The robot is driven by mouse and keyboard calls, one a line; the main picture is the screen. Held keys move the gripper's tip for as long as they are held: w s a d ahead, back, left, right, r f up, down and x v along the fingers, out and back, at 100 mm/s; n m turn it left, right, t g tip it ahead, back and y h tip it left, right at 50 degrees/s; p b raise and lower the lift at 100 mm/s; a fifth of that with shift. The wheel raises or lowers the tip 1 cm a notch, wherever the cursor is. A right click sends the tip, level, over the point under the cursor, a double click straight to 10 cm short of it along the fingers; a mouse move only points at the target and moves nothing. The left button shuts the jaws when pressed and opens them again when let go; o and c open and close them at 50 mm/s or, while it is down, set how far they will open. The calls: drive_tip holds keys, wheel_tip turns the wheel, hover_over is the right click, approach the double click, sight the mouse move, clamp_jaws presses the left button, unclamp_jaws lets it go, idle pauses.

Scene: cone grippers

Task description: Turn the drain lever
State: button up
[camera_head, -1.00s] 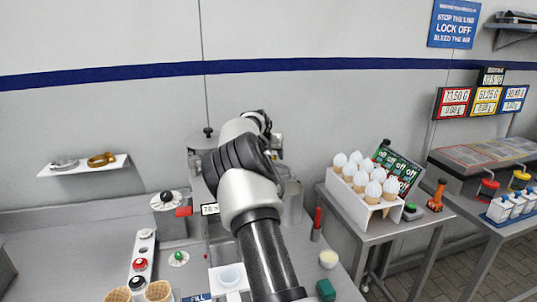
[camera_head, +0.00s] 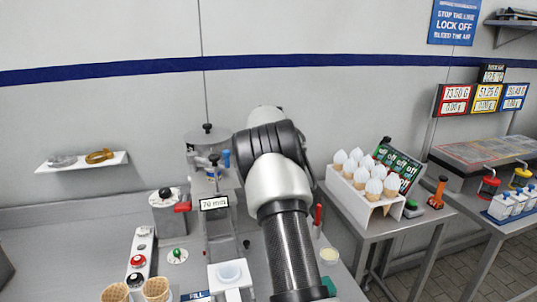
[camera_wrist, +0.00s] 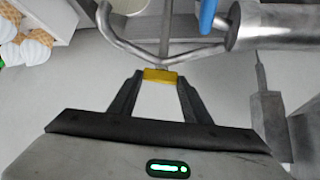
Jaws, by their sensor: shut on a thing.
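My gripper (camera_wrist: 160,84) is shut on the yellow end piece (camera_wrist: 160,75) of a thin grey lever (camera_wrist: 166,35), in the wrist view. The lever runs up from between the fingertips and crosses a bent metal tube. It looks like the drain lever, but no label shows. In the head view my arm hides the gripper and the lever. The metal machine (camera_head: 207,140) stands behind and left of my arm there.
A blue handle (camera_wrist: 207,15) and a metal cylinder (camera_wrist: 275,24) are close to the lever. A white rack of cones (camera_head: 345,190) stands right of my arm. A display (camera_head: 214,203), a control box (camera_head: 168,212) and cones (camera_head: 156,289) are on the left.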

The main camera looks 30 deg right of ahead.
drive_tip(key=shift+d+n+t+y+b, duration=0.2)
drive_tip(key=shift+n+t+y+b, duration=0.2)
drive_tip(key=shift+n+y, duration=0.85)
drive_tip(key=shift+n, duration=0.35)
drive_tip(key=o, duration=1)
drive_tip(key=shift+o, duration=0.2)
drive_tip(key=b+v, duration=0.1)
drive_tip(key=v, duration=1.6)
drive_tip(key=shift+s+a, duration=0.25)
drive_tip(key=shift+s, duration=0.05)
drive_tip(key=shift+r, duration=0.1)
